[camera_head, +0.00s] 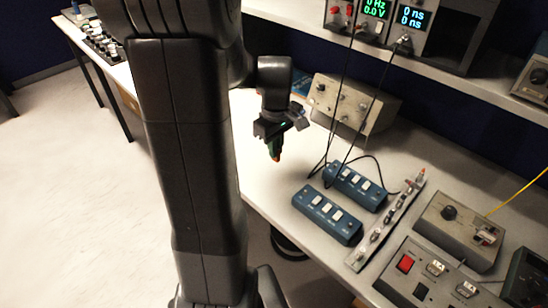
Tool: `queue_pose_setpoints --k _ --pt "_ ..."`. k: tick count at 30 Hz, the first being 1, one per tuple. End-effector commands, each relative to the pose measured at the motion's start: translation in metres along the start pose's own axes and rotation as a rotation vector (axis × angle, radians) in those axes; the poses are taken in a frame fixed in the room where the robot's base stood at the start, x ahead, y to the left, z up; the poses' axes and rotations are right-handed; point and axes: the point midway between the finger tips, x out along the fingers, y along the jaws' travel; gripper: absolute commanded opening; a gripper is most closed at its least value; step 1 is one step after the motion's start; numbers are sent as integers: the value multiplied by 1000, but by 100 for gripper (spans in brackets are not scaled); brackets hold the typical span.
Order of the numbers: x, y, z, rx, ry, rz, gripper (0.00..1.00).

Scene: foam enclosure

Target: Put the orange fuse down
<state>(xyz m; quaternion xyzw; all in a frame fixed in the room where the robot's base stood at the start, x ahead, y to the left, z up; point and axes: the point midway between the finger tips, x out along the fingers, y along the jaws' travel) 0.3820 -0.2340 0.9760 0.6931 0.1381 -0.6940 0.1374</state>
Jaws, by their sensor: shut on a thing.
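My gripper (273,135) hangs near the left part of the workbench, pointing down. It is shut on the orange fuse (276,155), a small piece whose orange tip shows below the jaws. A green part shows just above the tip. The fuse appears to be above the bench top (262,182); I cannot tell how large the gap is. My arm's large dark link hides part of the left side of the scene.
Two blue switch boxes (327,214) (355,187) stand right of my gripper, with black cables rising from them. A beige control box (352,105) stands behind. A narrow strip (388,222) with several small parts lies further right. Grey panels (458,228) fill the right. Bare bench top surrounds the gripper's left side.

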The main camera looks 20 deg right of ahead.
Motion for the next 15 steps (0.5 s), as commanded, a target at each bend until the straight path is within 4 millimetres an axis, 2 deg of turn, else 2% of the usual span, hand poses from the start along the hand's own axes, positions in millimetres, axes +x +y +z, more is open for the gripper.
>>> queue_pose_setpoints --k 9,15 --pt "38 0 0 0 -1 -1 0" --pt "40 0 0 0 1 1 0"
